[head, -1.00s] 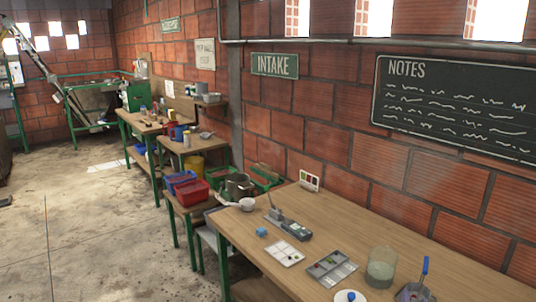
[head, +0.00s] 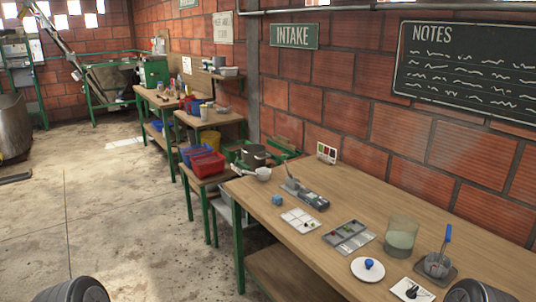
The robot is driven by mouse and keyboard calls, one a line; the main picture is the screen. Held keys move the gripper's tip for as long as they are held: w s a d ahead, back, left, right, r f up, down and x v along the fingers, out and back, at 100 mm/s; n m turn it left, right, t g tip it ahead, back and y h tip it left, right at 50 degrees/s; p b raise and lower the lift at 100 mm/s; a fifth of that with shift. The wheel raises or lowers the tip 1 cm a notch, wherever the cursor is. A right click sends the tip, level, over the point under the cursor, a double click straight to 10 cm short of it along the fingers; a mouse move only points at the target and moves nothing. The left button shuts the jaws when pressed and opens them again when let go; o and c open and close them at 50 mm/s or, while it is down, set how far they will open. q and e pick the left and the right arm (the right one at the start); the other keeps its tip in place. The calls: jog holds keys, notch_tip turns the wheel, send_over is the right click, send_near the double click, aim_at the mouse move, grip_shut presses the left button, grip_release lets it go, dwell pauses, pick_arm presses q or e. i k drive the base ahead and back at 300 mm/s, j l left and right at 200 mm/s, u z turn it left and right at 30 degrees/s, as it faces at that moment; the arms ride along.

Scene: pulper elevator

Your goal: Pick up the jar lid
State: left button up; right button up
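A round white lid with a blue knob (head: 367,269) lies flat on the wooden table (head: 300,185), close to its front edge. I take it to be the jar lid. An open glass jar (head: 401,235) with cloudy contents stands just behind it to the right. Neither of my grippers is in view. Only dark rounded parts of my own arms show at the bottom left and bottom right edges.
Open floor (head: 100,205) is at left.

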aim_at(366, 269)
jog(key=i+j, duration=0.85)
jog(key=z, duration=2.5)
